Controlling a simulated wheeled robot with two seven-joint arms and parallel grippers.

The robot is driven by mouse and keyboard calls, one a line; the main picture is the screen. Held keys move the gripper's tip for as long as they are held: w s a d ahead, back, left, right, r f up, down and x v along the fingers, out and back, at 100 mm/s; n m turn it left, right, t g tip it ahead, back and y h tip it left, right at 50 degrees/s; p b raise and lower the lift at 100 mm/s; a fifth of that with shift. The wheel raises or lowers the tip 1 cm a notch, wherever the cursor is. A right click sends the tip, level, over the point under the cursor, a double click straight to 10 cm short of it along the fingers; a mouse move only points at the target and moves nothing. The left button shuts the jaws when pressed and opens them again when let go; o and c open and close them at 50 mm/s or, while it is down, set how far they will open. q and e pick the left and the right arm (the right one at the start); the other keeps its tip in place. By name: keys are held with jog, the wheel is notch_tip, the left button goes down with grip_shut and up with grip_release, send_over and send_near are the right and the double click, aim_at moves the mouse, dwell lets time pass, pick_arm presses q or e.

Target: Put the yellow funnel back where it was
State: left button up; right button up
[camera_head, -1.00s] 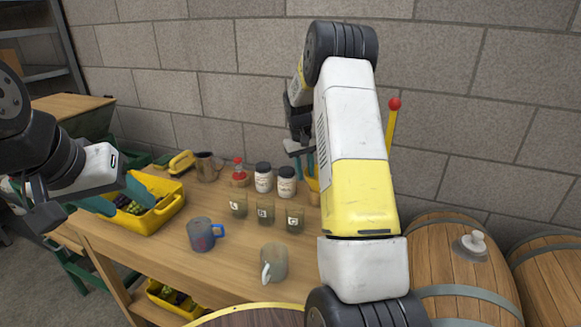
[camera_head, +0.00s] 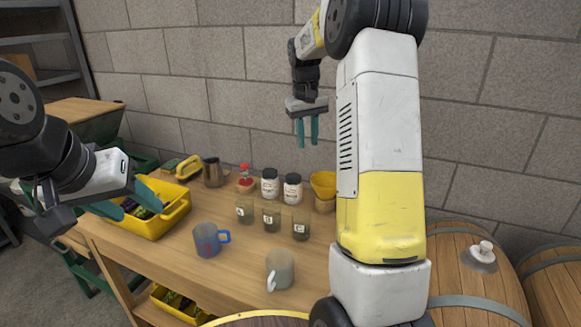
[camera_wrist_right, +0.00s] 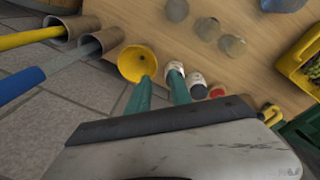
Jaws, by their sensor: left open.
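The yellow funnel (camera_head: 323,181) sits upright, wide end up, on a small wooden holder (camera_head: 325,206) at the back right of the bench, partly beside my right arm's link. In the right wrist view the funnel (camera_wrist_right: 137,62) lies beyond the fingertips, with nothing gripping it. My right gripper (camera_head: 307,140) is above the funnel and a little left of it, pointing down, its two teal fingers apart and empty. My left gripper (camera_head: 125,203) is open over the yellow crate (camera_head: 176,214) at the left, its teal fingers apart.
Two white jars (camera_head: 292,189), a red-topped bottle (camera_head: 245,180) and a metal pitcher (camera_head: 213,172) line the bench's back. Several labelled glasses (camera_head: 271,217) and two mugs (camera_head: 207,240) stand in front. Barrels (camera_head: 455,262) stand at right.

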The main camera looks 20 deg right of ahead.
jog(key=s+a+r+t+y, duration=0.1)
jog(key=s+a+r, duration=0.25)
jog(key=s, duration=0.45)
jog(key=s+a+r+t+y, duration=0.1)
jog(key=s+a+r+t, duration=0.15)
jog(key=s+r, duration=0.35)
jog(key=s+a+f+t, duration=0.1)
jog(key=s+a+f, duration=0.1)
jog(key=s, duration=0.6)
jog(key=s+a+f+y, duration=0.1)
jog(key=s+a+f, duration=0.1)
jog(key=s, duration=0.7)
jog(key=shift+a+f+t, duration=0.15)
jog(key=shift+a+t, duration=0.2)
jog(key=shift+a, duration=0.3)
